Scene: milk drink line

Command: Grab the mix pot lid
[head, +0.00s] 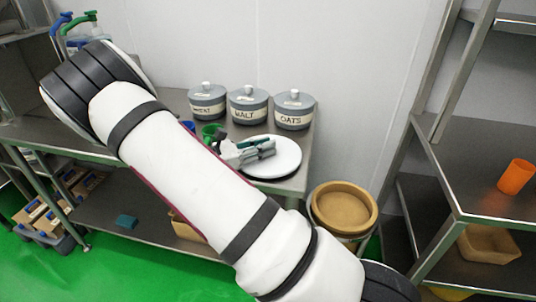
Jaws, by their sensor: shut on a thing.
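A white round disc (287,164), which I take to be the mix pot lid, is at the right end of the steel table. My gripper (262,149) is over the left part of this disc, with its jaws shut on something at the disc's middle. A dark teal piece shows at the jaws. The gripper hides the grip point, and I cannot tell whether the disc rests on the table or is slightly raised.
Grey lidded jars labelled malt (249,107) and oats (294,110), with another jar (207,101), stand along the wall behind. A green container (211,132) is left of my gripper. A round tan tub (343,208) stands right of the table. An orange cup (516,177) is on the right shelf.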

